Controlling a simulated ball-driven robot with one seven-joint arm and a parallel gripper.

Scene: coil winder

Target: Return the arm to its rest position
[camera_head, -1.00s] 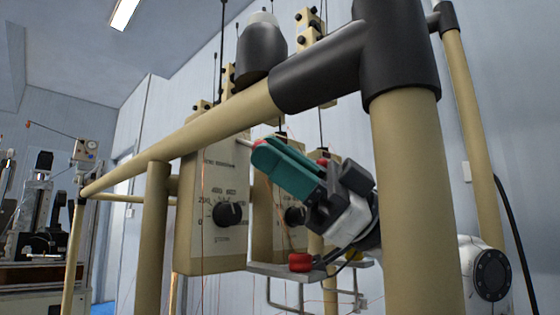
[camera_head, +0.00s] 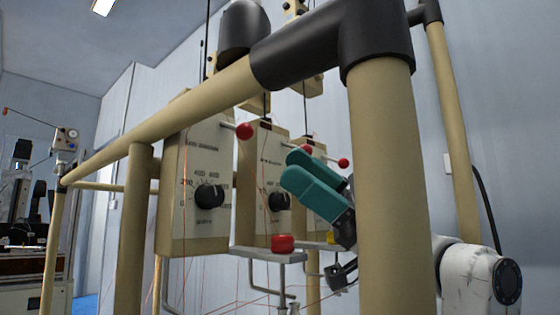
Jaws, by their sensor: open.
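My gripper (camera_head: 303,172) shows in the head view as two teal fingers pointing up and to the left. It is open and no object shows between the fingers. It is in front of the beige tensioner boxes, beside the second box (camera_head: 265,185). The arm behind the gripper is mostly hidden by a thick beige post (camera_head: 383,190). A white part of my arm (camera_head: 470,275) shows right of the post.
A beige rail (camera_head: 170,122) with black joints crosses in front. The nearest box (camera_head: 200,175) has a black dial and a red-tipped lever (camera_head: 244,131). A red knob (camera_head: 283,243) sits on a metal bracket below. Thin copper wires hang around the boxes. Another machine (camera_head: 25,220) stands at far left.

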